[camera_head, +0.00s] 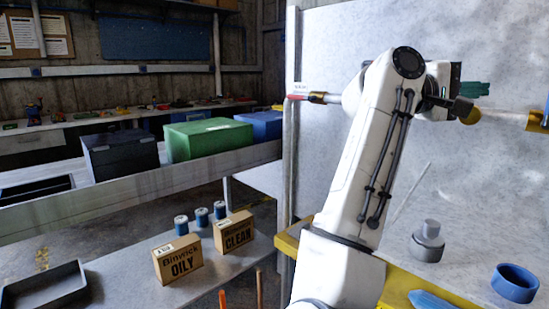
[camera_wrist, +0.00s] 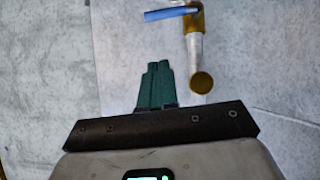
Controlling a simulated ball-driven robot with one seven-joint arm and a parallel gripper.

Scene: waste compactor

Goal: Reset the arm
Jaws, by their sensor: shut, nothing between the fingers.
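My white arm stands raised in the right half of the head view, bent at its top joint. My gripper (camera_head: 474,89) points right there, with green fingers, in front of the pale grey panel (camera_head: 335,60). In the wrist view my gripper (camera_wrist: 157,66) shows its two green fingers side by side, shut, with nothing between them. A yellow-ended fitting with a white tube (camera_wrist: 196,50) and a blue handle (camera_wrist: 170,13) shows beyond the fingers, beside them in the picture.
A grey tray (camera_head: 45,290) lies left. A blue ring (camera_head: 515,284) and a grey stepped part (camera_head: 427,243) sit right.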

